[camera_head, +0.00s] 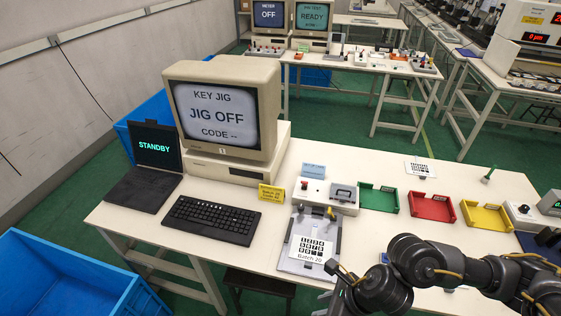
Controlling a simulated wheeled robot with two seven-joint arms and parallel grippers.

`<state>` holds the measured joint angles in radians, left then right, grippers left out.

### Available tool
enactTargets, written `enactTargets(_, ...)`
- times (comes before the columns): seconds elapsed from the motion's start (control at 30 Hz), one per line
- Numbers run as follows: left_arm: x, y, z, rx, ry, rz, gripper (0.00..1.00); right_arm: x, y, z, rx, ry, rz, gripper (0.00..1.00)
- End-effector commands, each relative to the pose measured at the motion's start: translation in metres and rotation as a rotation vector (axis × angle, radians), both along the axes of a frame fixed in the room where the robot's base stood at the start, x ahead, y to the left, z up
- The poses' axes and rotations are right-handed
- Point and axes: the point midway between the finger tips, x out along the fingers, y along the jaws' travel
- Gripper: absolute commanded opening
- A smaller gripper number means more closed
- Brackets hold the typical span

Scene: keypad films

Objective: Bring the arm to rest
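My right arm (425,265) comes in from the lower right and reaches left over the front of the table. Its dark gripper (335,270) is near the lower right corner of the grey jig plate (290,264). I cannot tell whether its fingers are open or shut, and no held object shows. A white keypad film (312,247) marked "Batch 20" lies on the plate, with black key squares. My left gripper is not in view.
The monitor (224,112) reads "JIG OFF". A laptop (150,160), keyboard (211,219) and yellow sign (271,193) stand left. A switch box (326,196) and green (379,198), red (432,207) and yellow (486,215) trays line the back. A blue bin (60,280) stands lower left.

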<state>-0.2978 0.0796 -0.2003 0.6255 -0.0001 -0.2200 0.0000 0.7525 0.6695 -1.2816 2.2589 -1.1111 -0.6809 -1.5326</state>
Motion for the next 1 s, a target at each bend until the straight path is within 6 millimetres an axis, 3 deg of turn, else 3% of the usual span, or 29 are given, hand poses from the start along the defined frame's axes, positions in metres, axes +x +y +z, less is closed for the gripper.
enactTargets(0.27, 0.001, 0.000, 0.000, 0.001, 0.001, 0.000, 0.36, 0.000, 0.057, 0.026, 0.268, 0.130, -0.377, 0.30)
enactTargets(0.37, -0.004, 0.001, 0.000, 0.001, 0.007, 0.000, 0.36, 0.004, 0.075, 0.040, 0.401, 0.222, -0.592, 0.30)
enactTargets(0.5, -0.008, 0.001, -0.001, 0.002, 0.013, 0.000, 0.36, 0.019, 0.084, 0.062, 0.636, 0.437, -1.035, 0.30)
enactTargets(0.57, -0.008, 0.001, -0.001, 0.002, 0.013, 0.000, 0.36, 0.026, 0.075, 0.067, 0.752, 0.569, -1.297, 0.30)
enactTargets(0.67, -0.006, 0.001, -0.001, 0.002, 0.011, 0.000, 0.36, 0.034, 0.040, 0.060, 0.927, 0.802, -1.782, 0.30)
enactTargets(0.8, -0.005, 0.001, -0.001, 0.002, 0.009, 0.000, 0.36, 0.018, -0.024, 0.031, 1.095, 1.043, -2.401, 0.30)
enactTargets(0.87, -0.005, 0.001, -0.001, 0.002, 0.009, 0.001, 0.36, 0.004, -0.048, 0.018, 1.146, 1.105, -2.620, 0.30)
enactTargets(0.9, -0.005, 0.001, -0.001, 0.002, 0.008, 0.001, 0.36, -0.006, -0.063, 0.009, -1.130, -1.092, 2.649, 0.30)
enactTargets(1.0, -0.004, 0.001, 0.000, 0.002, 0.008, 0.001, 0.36, -0.033, -0.093, -0.008, -0.990, -0.945, 2.442, 0.30)
